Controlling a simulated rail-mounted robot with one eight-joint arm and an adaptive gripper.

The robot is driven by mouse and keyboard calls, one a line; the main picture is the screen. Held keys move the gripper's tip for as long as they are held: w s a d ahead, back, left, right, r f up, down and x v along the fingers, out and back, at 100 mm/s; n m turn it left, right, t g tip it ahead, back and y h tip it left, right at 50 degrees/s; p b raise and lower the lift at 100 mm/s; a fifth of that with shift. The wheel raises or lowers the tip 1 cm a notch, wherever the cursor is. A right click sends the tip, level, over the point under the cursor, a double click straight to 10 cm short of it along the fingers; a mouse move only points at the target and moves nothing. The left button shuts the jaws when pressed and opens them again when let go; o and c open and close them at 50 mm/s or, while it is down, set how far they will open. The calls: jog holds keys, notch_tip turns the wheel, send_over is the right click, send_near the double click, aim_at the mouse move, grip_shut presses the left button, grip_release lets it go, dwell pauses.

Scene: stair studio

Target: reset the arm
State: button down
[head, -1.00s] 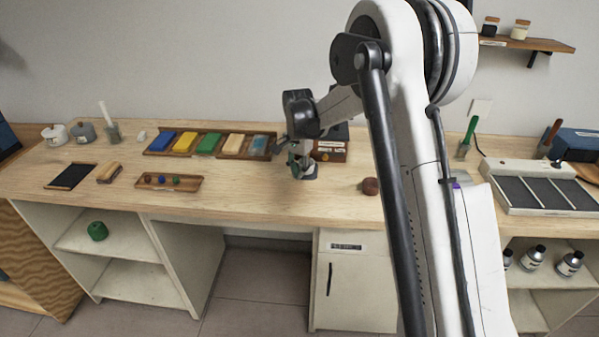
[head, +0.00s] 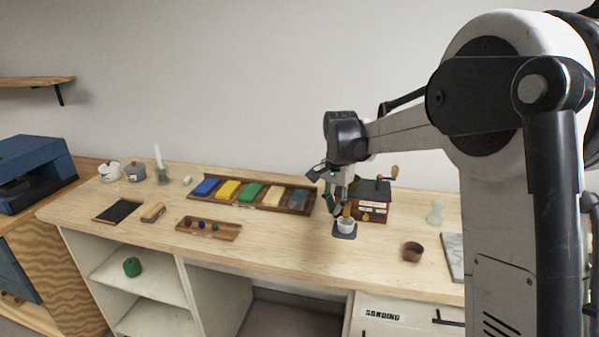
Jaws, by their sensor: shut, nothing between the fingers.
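My arm comes in from the right in the head view, and its gripper (head: 338,204) hangs down over the workbench (head: 290,249). The fingers are shut and hold nothing. They are small and dark here, and partly merge with what is behind them. I cannot tell whether the fingers touch the cup.
A wooden box with a dark top (head: 374,204) stands right behind the gripper. A tray of coloured blocks (head: 222,203) lies to the left, with a small tray of balls (head: 208,228) in front. A brown bowl (head: 412,252) stands at the right. The front middle of the bench is clear.

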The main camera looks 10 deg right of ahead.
jog(key=s+d+r+n+t, duration=0.1)
jog(key=s+r+n+t, duration=0.1)
jog(key=s+r, duration=0.5)
jog(key=s+d+r+n+t, duration=0.1)
jog(key=s+r+n, duration=0.1)
jog(key=s, duration=0.9)
jog(key=s+f+n+t, duration=0.2)
jog(key=s, duration=0.6)
jog(key=s+f+n+t, duration=0.2)
jog(key=s, duration=0.7)
jog(key=shift+s+d+n, duration=0.2)
jog(key=shift+d+n, duration=0.05)
jog(key=shift+n, duration=0.15)
